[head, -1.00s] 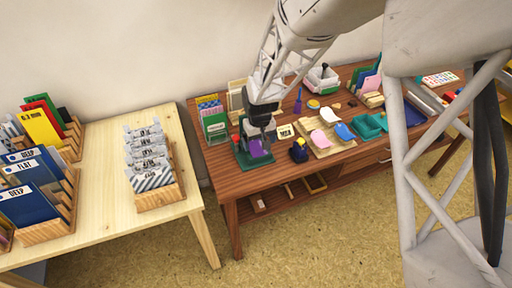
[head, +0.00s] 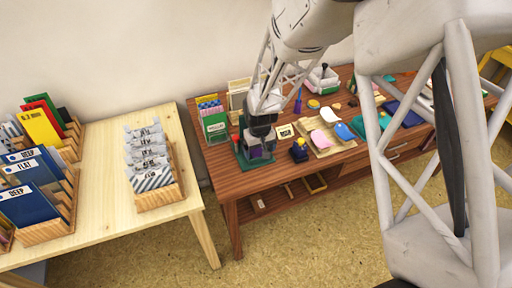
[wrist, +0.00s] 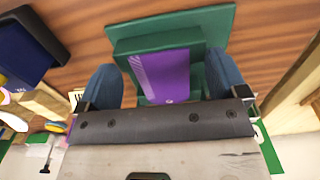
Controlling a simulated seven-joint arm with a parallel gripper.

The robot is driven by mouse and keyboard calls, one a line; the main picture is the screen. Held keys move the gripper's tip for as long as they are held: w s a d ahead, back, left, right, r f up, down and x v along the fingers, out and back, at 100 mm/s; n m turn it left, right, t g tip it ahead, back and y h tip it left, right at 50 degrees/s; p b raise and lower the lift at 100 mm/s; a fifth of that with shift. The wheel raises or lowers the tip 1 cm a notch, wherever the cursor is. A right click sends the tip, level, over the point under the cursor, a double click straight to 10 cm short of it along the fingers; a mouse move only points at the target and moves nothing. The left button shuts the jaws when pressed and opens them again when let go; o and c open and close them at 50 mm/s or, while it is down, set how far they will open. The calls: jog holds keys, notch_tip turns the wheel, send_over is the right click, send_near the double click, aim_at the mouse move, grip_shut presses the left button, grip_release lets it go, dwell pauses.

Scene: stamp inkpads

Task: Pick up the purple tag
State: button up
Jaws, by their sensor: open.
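The purple tag (wrist: 166,72) stands in a green stand (wrist: 200,20) on the brown table. In the head view the tag (head: 256,153) is mostly hidden behind my gripper (head: 259,148), with the green stand (head: 243,160) around it. In the wrist view my gripper (wrist: 163,84) is open, with one dark blue finger on each side of the tag. Gaps show between the fingers and the tag, so it is not held.
A green box (head: 215,127) stands close to the left of the stand.

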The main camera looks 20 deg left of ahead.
aim_at(259, 153)
dwell(0.4)
jog(key=c, duration=1.1)
jog(key=shift+o, duration=0.2)
jog(key=shift+r, duration=0.1)
jog(key=shift+r, duration=0.75)
notch_tip(259, 153, up, 2)
jog(key=shift+r, duration=0.1)
jog(key=s+d+r, duration=0.1)
jog(key=s+d, duration=0.8)
jog(key=s, duration=0.3)
jog(key=shift+s+d, duration=0.3)
jog(key=shift+d, duration=0.1)
jog(key=shift+r, duration=0.1)
